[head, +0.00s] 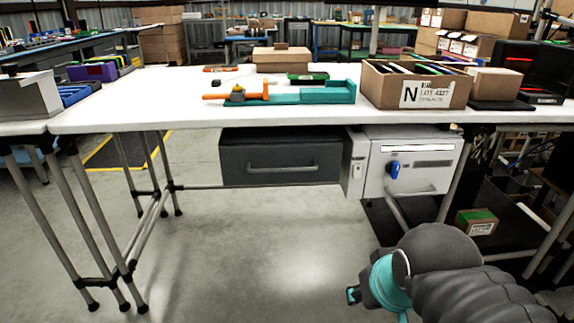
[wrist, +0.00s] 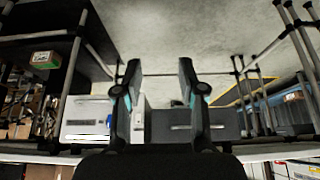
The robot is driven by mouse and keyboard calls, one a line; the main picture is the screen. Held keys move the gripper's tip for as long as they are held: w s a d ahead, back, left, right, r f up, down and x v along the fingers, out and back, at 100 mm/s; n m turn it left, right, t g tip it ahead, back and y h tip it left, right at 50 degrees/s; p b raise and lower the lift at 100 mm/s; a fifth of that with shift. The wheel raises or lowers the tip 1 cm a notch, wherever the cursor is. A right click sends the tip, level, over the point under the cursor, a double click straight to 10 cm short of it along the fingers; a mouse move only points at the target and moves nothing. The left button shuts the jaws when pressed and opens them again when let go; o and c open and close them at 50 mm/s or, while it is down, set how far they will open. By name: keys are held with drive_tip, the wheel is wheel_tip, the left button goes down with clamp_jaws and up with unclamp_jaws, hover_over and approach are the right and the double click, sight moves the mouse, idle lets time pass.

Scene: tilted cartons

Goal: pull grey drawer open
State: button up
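A dark grey drawer (head: 282,150) hangs under the white worktable, with a thin horizontal bar handle (head: 283,168) across its front. No gap shows around its front. In the upside-down wrist view the grey drawer (wrist: 226,122) lies beyond the fingers, and one finger crosses in front of part of it. My gripper (wrist: 160,70) is open and empty, its two fingers well apart. In the head view my gripper (head: 353,295) is low at the right, in front of the table and apart from the drawer; its fingers are mostly hidden behind my wrist.
A white cabinet (head: 415,160) with a blue knob or lock hangs right of the drawer. The white tabletop (head: 150,108) bears a teal tray (head: 315,95), an orange tool and an open carton (head: 415,88). Table legs stand at left. Floor (head: 240,245) before the drawer is clear.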

drive_tip(key=shift+g, duration=0.5)
drive_tip(key=x, duration=0.1)
drive_tip(key=b+x, duration=0.1)
drive_tip(key=x, duration=0.1)
drive_tip(key=b+x, duration=0.1)
drive_tip(key=shift+s+d+f, duration=0.2)
drive_tip(key=shift+d+f, duration=0.1)
drive_tip(key=shift+d, duration=0.1)
drive_tip(key=w+d+n+t+h+b, duration=0.1)
drive_tip(key=w+d+n+t+b, duration=0.15)
drive_tip(key=w, duration=0.55)
drive_tip(key=w+d+n+t+h+b, duration=0.2)
drive_tip(key=w+d+n, duration=0.15)
drive_tip(key=w, duration=0.45)
drive_tip(key=n+t+y, duration=0.6)
drive_tip(key=n+y, duration=0.3)
drive_tip(key=n, duration=0.7)
approach(284, 170)
drive_tip(key=shift+g, duration=0.25)
drive_tip(key=b+x, duration=0.3)
drive_tip(key=x, duration=0.7)
drive_tip(key=shift+w+r, duration=0.1)
drive_tip(key=shift+w, duration=0.25)
clamp_jaws()
